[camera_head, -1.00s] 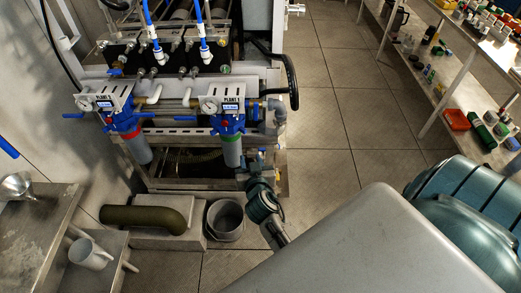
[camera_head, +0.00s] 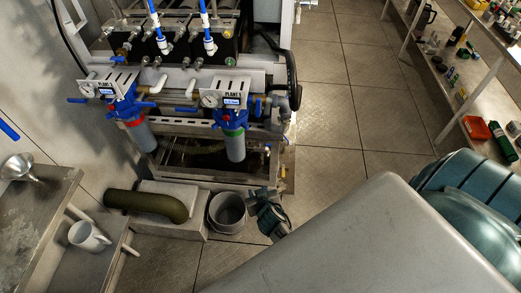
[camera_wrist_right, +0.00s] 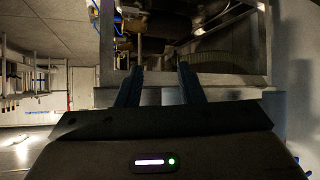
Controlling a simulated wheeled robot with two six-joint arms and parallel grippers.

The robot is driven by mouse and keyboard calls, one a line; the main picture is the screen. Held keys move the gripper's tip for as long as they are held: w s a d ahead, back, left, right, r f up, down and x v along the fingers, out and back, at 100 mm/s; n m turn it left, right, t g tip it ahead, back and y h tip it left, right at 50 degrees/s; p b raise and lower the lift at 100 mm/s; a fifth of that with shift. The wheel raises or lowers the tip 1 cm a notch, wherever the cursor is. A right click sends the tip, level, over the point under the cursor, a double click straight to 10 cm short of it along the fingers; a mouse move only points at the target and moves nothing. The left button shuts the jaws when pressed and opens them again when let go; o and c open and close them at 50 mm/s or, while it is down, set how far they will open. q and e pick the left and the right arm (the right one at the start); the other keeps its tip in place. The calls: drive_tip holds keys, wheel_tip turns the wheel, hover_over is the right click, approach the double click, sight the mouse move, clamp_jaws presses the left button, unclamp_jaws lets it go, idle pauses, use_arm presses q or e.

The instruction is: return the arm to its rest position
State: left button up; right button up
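My right gripper (camera_head: 256,193) is in the head view, low in front of the watermaker frame and just right of the grey bucket. In the right wrist view its two dark fingers (camera_wrist_right: 160,82) stand apart with nothing held between them. The wrist and part of the forearm show behind it, and my large grey body part hides the rest of the arm. My left gripper is not in view.
The watermaker has two filter housings, one with a red ring (camera_head: 136,124) and one with a green ring (camera_head: 233,132). A grey bucket (camera_head: 227,213), a bent hose (camera_head: 150,206) and a white mug (camera_head: 88,237) are at lower left. Open floor (camera_head: 375,120) lies right, before shelves.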

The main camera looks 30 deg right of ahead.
drive_tip(key=shift+s+f, duration=0.3)
drive_tip(key=shift+f, duration=0.45)
drive_tip(key=s+d+f+n+g+y, duration=0.15)
drive_tip(key=s+f+g, duration=0.35)
drive_tip(key=s+f, duration=1.45)
drive_tip(key=s+d+f+g, duration=0.1)
drive_tip(key=s+f+g, duration=0.1)
drive_tip(key=s+f, duration=0.4)
drive_tip(key=s+d+f+n+g+b, duration=0.1)
drive_tip(key=s+f, duration=0.4)
drive_tip(key=s, duration=0.8)
drive_tip(key=shift+d+f+g+y, duration=0.35)
drive_tip(key=shift+d+g+y, duration=0.1)
drive_tip(key=shift+d+g, duration=0.3)
drive_tip(key=shift+s+a+n, duration=0.1)
drive_tip(key=shift+n, duration=0.15)
